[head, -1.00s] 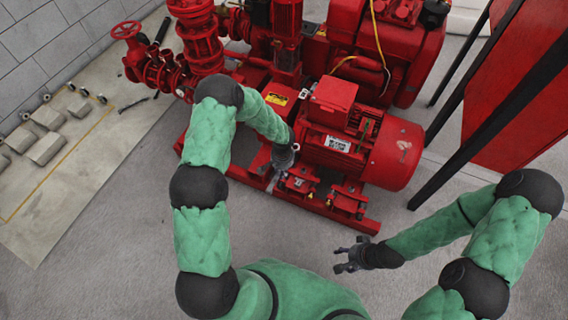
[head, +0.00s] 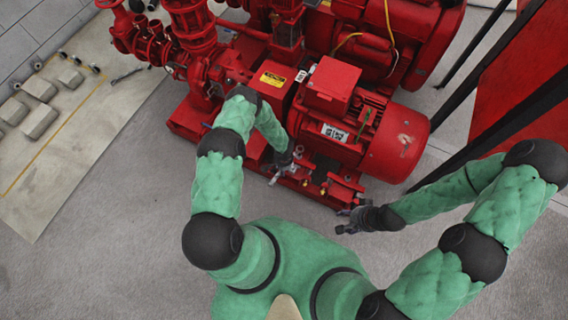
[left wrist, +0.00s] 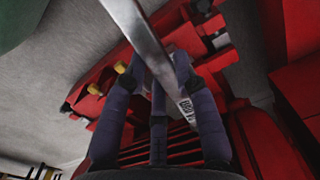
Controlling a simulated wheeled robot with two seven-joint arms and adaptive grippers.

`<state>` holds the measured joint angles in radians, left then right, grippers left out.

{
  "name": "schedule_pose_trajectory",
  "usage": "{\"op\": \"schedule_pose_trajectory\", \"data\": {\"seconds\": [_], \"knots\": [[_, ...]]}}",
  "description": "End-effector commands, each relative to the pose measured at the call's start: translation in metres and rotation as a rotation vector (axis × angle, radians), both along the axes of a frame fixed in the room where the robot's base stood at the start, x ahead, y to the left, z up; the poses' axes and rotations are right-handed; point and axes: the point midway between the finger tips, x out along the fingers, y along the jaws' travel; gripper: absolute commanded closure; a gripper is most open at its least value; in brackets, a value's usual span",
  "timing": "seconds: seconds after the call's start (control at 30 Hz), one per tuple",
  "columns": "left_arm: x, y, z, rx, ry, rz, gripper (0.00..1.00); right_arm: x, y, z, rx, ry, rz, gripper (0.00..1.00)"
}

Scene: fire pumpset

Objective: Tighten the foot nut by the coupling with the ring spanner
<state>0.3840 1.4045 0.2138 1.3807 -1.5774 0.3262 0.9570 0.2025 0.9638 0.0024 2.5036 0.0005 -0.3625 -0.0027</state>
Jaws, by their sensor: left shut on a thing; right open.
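My left gripper (head: 287,163) is shut on a silver spanner beside the motor's front foot. The spanner's flat steel shank (left wrist: 152,45) crosses between the fingers in the left wrist view; its upper end runs out of that picture. The ring and the foot nut by the coupling cannot be made out. Brass-coloured nuts (head: 323,190) show on the motor's feet; two such pieces (left wrist: 121,67) also show in the left wrist view, apart from the shank. The red coupling guard (head: 268,85) has a yellow label. My right gripper (head: 350,220) is open and empty off the base frame's front corner.
The red motor (head: 335,130) stands on the red base frame, with the pump and pipework (head: 190,70) to its left. A dark post (head: 470,150) and red panel (head: 520,90) are at right. Grey blocks (head: 40,88) lie on a mat at left. The front floor is clear.

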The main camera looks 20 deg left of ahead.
Motion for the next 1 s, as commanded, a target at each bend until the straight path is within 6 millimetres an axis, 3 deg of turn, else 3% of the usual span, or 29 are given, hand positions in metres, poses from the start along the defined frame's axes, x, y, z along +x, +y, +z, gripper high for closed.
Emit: {"op": "schedule_pose_trajectory", "data": {"seconds": [0.53,1.0], "knots": [[0.0,0.0,0.0,0.0,-0.002,-0.001,1.0,0.0,0.0,-0.001,0.0,0.0,0.0,0.45],[0.0,0.0,-0.037,0.0,-0.002,0.0,1.0,0.0,0.0,-0.032,0.0,0.0,0.0,0.45]]}}
